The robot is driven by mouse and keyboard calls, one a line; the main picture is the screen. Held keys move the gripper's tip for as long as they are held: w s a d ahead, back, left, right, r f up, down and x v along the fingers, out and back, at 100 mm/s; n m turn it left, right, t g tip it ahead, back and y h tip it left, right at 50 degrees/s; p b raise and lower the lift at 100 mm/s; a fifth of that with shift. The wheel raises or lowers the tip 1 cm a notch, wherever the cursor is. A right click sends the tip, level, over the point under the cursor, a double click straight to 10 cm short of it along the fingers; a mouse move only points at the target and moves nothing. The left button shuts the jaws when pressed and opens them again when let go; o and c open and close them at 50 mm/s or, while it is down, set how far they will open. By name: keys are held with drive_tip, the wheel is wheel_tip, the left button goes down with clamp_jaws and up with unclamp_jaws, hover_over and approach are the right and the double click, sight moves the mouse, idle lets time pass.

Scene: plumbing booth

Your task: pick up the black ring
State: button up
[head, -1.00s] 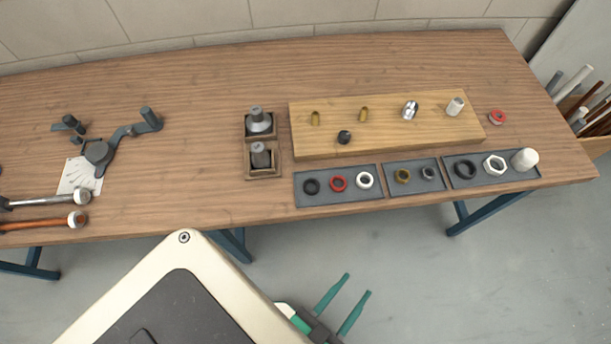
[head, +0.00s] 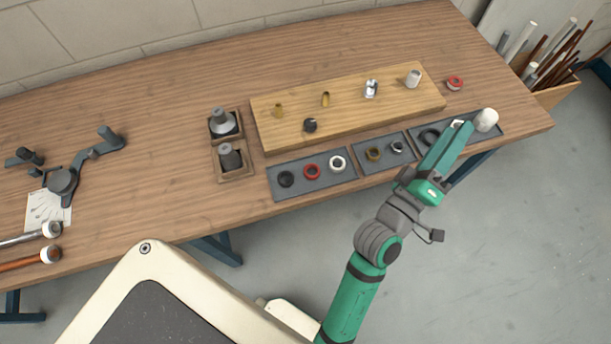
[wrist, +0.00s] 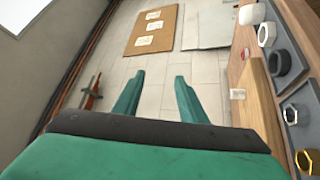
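A small black ring (head: 285,179) lies at the left end of the left grey tray (head: 312,188), beside a red ring (head: 312,171) and a white ring (head: 337,163). A larger black ring (head: 430,137) lies in the right grey tray, partly hidden behind my fingers in the head view; it also shows at the right edge of the wrist view (wrist: 280,63). My gripper (head: 456,128) appears over the right tray in the head view. In the wrist view my gripper (wrist: 160,76) is open, with nothing between its two fingers.
The middle tray holds a brass ring (head: 373,154) and a grey nut (head: 397,147). A white cap (head: 486,120) stands in the right tray. A wooden board (head: 350,108) with several fittings lies behind the trays. The table's front edge is close to them.

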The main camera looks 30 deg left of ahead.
drive_tip(key=w+d+r+m+g+h, duration=0.1)
drive_tip(key=w+d+r+m+h, duration=0.1)
drive_tip(key=r+m+h, duration=0.3)
drive_tip(key=w+d+r+g+h, duration=0.1)
drive_tip(key=w+r+g+h, duration=0.2)
drive_tip(key=r, duration=0.5)
drive_tip(key=n+g+y, duration=0.6)
drive_tip(key=g+y, duration=0.5)
drive_tip(key=g, duration=0.6)
hover_over(285, 180)
wheel_tip(285, 180, down, 21)
drive_tip(key=f, duration=0.4)
drive_tip(key=shift+a+f, duration=0.2)
drive_tip(key=shift+f, duration=0.1)
drive_tip(key=shift+d+f, duration=0.15)
drive_tip(key=shift+f, duration=3)
